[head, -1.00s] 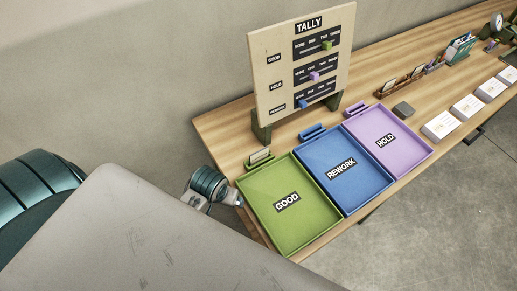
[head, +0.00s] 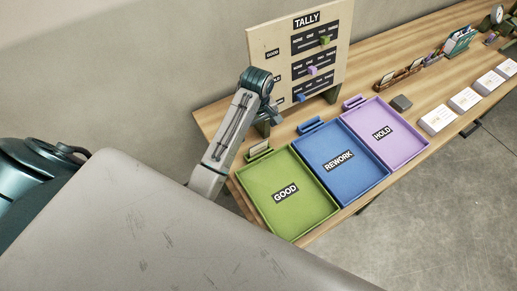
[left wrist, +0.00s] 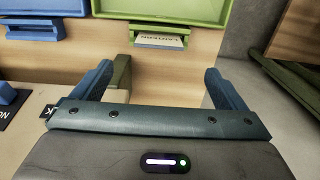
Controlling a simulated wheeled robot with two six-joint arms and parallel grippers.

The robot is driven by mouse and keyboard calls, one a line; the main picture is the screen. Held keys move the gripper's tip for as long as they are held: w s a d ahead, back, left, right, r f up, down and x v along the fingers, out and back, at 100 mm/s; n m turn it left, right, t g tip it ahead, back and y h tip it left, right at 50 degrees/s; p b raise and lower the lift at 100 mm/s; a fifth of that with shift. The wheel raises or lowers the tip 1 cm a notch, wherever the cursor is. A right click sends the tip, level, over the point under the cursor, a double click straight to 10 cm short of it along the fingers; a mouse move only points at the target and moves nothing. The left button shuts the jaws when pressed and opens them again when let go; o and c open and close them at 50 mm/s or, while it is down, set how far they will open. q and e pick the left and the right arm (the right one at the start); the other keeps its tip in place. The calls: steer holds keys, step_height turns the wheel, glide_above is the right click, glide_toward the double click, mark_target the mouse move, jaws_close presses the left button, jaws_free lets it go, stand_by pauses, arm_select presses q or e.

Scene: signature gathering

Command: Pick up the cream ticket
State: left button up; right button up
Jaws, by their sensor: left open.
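The cream ticket (left wrist: 160,42) stands in the small green holder (left wrist: 163,28) on the edge of the green GOOD tray (head: 284,235). In the left wrist view its printed face shows, upside down. In the head view only a small pale bit of the ticket (head: 259,150) shows beside my arm. My left gripper (left wrist: 158,69) is open and empty, its two blue fingers spread wide, with the ticket ahead of the gap and apart from them. In the head view the wrist largely hides the fingers. My right gripper is not in view.
The TALLY board (head: 335,55) stands just behind my left wrist; its green foot shows near one finger. The blue REWORK tray (head: 356,201) and purple HOLD tray (head: 398,160) lie beside the green one. Card stacks (head: 437,119) and racks (head: 398,76) stand farther right.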

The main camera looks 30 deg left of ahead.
mark_target(258, 145)
arm_select(q)
step_height(258, 145, down, 2)
steer(key=shift+s+f+b, duration=0.1)
steer(key=shift+b, duration=0.25)
steer(key=shift+f+p, duration=0.3)
steer(key=shift+f, duration=0.9)
step_height(258, 145, down, 5)
steer(key=p, duration=0.3)
steer(key=shift+d+r, duration=0.15)
steer(key=shift+f, duration=0.4)
steer(key=shift+c, duration=0.4)
steer(key=c, duration=1)
